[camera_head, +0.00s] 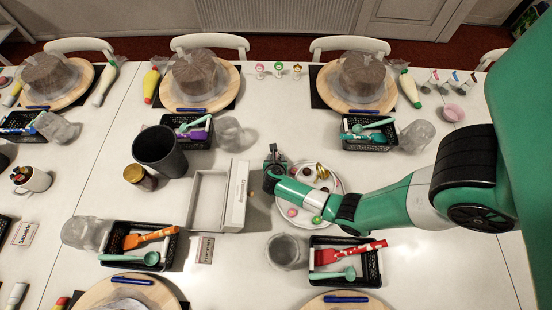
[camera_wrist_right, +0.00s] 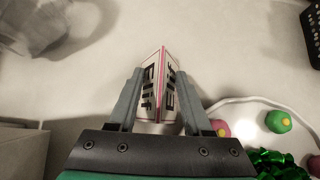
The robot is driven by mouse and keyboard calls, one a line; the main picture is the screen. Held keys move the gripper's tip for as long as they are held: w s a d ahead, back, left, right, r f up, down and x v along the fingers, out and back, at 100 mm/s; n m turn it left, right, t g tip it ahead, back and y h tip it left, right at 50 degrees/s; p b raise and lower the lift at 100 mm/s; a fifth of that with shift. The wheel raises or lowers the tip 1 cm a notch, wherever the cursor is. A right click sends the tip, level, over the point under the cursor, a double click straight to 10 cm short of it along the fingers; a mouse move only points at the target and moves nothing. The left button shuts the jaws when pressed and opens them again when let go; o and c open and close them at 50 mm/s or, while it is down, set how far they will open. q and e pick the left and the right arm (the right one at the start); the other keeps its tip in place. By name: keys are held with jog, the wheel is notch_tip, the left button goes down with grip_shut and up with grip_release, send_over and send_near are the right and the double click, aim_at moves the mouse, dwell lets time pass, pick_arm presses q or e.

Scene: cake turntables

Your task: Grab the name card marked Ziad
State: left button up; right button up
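My right gripper (camera_head: 272,158) is over the table by the upper left rim of the white plate. In the right wrist view its two fingers (camera_wrist_right: 160,85) stand on either side of a folded white name card (camera_wrist_right: 163,88) with a pink edge. Its two visible faces seem to read "Elif". The fingers reach the card's sides, but I cannot tell whether they press on it. In the head view the gripper mostly hides this card. Another name card (camera_head: 205,249) stands at front centre, too small to read. A card at the left (camera_head: 25,233) seems to read "Babajide". I see no readable "Ziad". My left gripper is out of view.
A white open box (camera_head: 209,201) stands left of my gripper. The plate (camera_head: 337,189) holds small round items and green ribbon. A dark cup (camera_head: 159,150), a brown jar (camera_head: 139,177) and black baskets (camera_head: 371,269) stand around. Cakes line the far side.

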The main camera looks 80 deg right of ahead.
jog(key=o, duration=0.5)
jog(key=p+v, duration=0.4)
jog(key=v, duration=0.8)
jog(key=shift+p, duration=0.3)
